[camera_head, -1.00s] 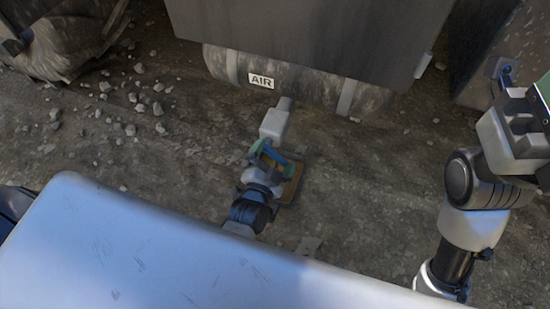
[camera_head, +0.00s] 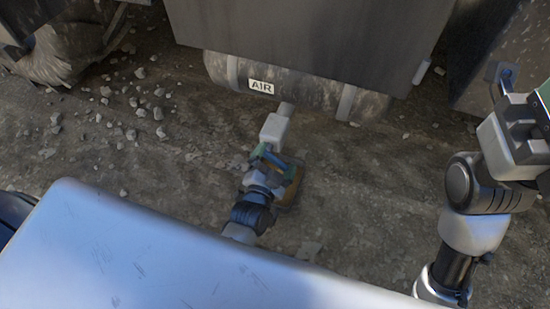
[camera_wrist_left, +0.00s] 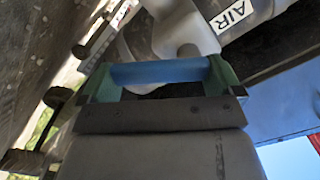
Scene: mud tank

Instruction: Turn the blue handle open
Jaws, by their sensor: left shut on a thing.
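The blue handle (camera_head: 274,158) sits below a pale grey valve body (camera_head: 275,128) under the air tank. My left gripper (camera_head: 276,162) is shut on it from below, with its green-tipped fingers at either side. In the left wrist view the blue handle (camera_wrist_left: 160,72) lies as a bar between the two green fingertips. Part of the valve behind the handle is hidden. My right gripper (camera_head: 520,85) is at the right edge, away from the handle and partly cut off, so its opening is unclear.
The grey tank marked AIR (camera_head: 290,86) hangs under a large dark panel (camera_head: 310,35) just beyond the valve. A muddy wheel or track (camera_head: 62,50) stands at the upper left. Stony ground (camera_head: 130,150) lies open around the handle.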

